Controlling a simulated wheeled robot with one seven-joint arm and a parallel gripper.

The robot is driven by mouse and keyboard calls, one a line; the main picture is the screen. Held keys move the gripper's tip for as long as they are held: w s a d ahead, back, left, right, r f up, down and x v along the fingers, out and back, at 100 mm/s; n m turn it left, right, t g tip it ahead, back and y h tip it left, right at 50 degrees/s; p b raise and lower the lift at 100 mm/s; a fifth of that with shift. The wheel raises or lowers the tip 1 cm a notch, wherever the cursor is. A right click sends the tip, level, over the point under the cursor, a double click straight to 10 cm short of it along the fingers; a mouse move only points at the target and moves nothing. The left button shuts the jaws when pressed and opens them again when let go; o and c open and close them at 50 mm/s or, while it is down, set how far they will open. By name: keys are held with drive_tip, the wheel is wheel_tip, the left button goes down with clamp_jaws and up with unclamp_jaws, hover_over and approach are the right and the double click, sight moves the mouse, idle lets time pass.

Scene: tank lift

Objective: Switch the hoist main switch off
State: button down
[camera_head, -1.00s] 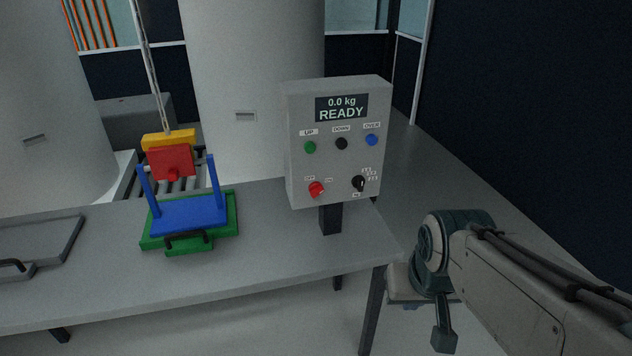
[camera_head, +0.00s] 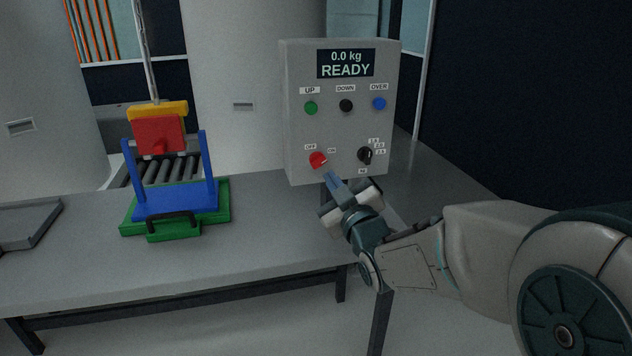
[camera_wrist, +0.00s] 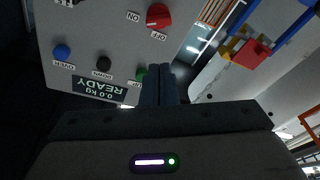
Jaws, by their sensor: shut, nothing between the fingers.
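The red main switch (camera_head: 318,159) is a rotary knob at the lower left of the grey control box (camera_head: 300,130), with OFF and ON labels beside it. I cannot tell for certain which label its pointer faces. The knob also shows in the wrist view (camera_wrist: 158,16), near the top edge and upside down. My gripper (camera_head: 332,177) is shut and empty, just below and right of the knob in the head view. In the wrist view its fingertips (camera_wrist: 158,72) point toward the box, apart from the knob in the picture. The display reads 0.0 kg READY.
Green (camera_head: 311,107), black (camera_head: 346,105) and blue (camera_head: 379,103) buttons sit above. A black selector (camera_head: 366,155) is right of the red switch. The red hoist block (camera_head: 158,135) hangs at a blue frame (camera_head: 180,203) on a green base. The table (camera_head: 270,245) is clear in between.

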sight(318, 161)
drive_tip(key=shift+s+a+n+t+y+b, duration=0.2)
drive_tip(key=shift+a+n+t+y+b, duration=0.2)
drive_tip(key=shift+a+n+y, duration=0.5)
drive_tip(key=shift+d+m, duration=0.1)
drive_tip(key=shift+m, duration=0.2)
drive_tip(key=p+x, duration=0.1)
drive_tip(key=x, duration=0.9)
drive_tip(key=shift+w, duration=0.2)
drive_tip(key=shift+d+f+b, duration=0.15)
drive_tip(key=shift+d+f, duration=0.2)
drive_tip(key=shift+f, duration=0.25)
drive_tip(key=shift+d+f+b, duration=0.15)
drive_tip(key=shift+d+f, duration=0.15)
drive_tip(key=shift+f, duration=0.3)
drive_tip(key=shift+w+d+f, duration=0.1)
drive_tip(key=shift+d+f, duration=0.2)
drive_tip(key=shift+f, duration=0.15)
drive_tip(key=shift+a+f, duration=0.1)
